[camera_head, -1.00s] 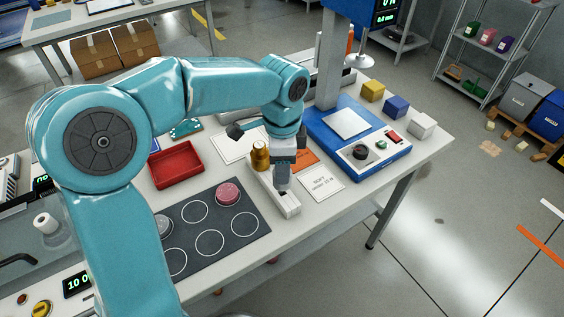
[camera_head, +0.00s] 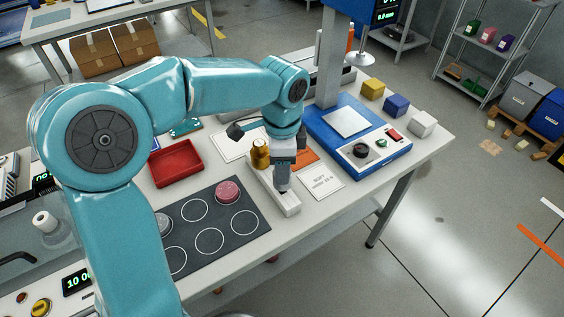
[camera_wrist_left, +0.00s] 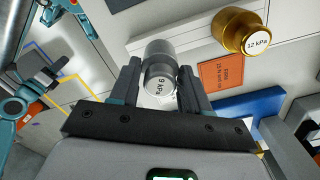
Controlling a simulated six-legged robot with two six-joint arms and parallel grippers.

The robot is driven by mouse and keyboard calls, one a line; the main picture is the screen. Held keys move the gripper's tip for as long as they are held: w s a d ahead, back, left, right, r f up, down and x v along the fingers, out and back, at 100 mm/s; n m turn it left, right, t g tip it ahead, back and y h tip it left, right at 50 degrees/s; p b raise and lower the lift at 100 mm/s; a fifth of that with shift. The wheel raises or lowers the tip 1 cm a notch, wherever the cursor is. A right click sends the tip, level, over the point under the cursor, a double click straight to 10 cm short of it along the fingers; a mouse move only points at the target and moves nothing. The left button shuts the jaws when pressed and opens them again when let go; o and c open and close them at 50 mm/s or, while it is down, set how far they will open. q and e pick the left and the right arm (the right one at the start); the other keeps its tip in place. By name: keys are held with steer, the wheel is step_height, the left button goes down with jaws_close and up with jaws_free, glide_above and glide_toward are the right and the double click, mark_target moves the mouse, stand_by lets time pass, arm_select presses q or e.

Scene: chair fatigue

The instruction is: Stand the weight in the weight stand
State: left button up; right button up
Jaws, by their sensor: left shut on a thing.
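My left gripper (camera_head: 282,184) is at the near end of the white weight stand (camera_head: 291,208), a long narrow block on the table. In the left wrist view the gripper (camera_wrist_left: 160,84) is shut on a silver cylindrical weight (camera_wrist_left: 160,70) marked 9 kPa. Its fingers clasp the two sides. The weight is mostly hidden in the head view, and I cannot tell whether its base is seated in the stand. A brass weight (camera_head: 260,155) stands at the stand's far end; its 12 kPa label shows in the left wrist view (camera_wrist_left: 242,32).
A dark mat (camera_head: 240,222) with white circles holds a pink weight (camera_head: 227,192) left of the stand. A red tray (camera_head: 176,163) lies behind it. A blue test machine (camera_head: 345,140) and a white card (camera_head: 320,181) are to the right. Coloured cubes sit at the back right.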

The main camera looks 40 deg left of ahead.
arm_select(q)
steer(key=shift+f+b, duration=0.9)
steer(key=shift+f, duration=0.45)
steer(key=o, duration=1)
steer(key=shift+o, duration=0.2)
step_height(320, 180, up, 16)
steer(key=p, duration=0.2)
steer(key=shift+r+p, duration=0.2)
steer(key=shift+p, duration=0.2)
steer(key=shift+s, duration=0.1)
